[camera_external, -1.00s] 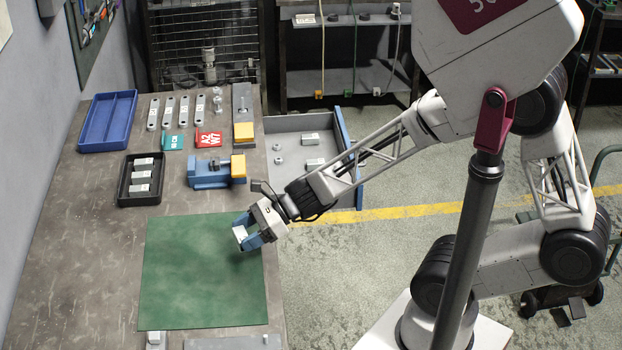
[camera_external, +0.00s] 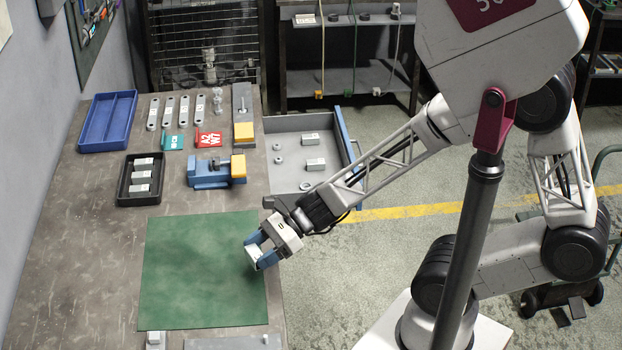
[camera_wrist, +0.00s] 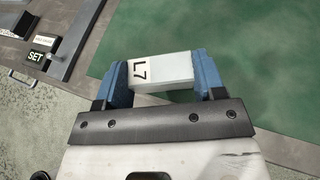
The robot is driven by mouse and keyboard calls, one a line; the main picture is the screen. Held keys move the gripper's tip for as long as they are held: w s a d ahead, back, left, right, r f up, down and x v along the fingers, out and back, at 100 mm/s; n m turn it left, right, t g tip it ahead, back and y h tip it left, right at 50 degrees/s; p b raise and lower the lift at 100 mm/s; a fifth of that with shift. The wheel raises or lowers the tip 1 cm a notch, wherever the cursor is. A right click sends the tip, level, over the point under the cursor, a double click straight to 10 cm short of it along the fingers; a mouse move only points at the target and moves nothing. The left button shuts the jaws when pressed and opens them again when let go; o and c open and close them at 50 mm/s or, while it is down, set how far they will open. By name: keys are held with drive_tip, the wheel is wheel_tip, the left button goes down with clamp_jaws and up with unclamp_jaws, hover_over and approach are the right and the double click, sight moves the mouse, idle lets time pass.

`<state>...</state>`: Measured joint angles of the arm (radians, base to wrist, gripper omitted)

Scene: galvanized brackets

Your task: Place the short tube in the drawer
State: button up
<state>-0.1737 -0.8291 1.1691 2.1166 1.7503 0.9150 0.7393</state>
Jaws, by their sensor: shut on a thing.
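My gripper (camera_external: 259,254) has blue fingers and is shut on a short pale tube (camera_wrist: 163,70). The tube is a light block with a white label reading L7, and it lies across between the fingers in the wrist view. In the outside view the gripper holds it over the right edge of the green mat (camera_external: 200,270). The open drawer (camera_external: 290,125) is a grey tray with a blue front, sticking out from the bench's right side, behind my gripper in the picture. It contains two pale blocks and several small round parts.
A blue vise with a yellow block (camera_external: 208,175) stands behind the mat. A black tray (camera_external: 125,190) holds three pale blocks. A blue tray (camera_external: 107,121), several flat brackets and teal and red tags are farther back. My forearm passes near the drawer's front corner.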

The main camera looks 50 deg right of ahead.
hover_over(205, 264)
drive_tip(key=shift+s+f, duration=0.1)
drive_tip(key=shift+f, duration=0.6)
drive_tip(key=shift+f, duration=0.1)
drive_tip(key=shift+f, duration=1.6)
drive_tip(key=shift+f, duration=0.2)
drive_tip(key=o, duration=1)
drive_tip(key=shift+r, duration=0.2)
drive_tip(key=shift+v, duration=6.05)
drive_tip(key=shift+s, duration=0.1)
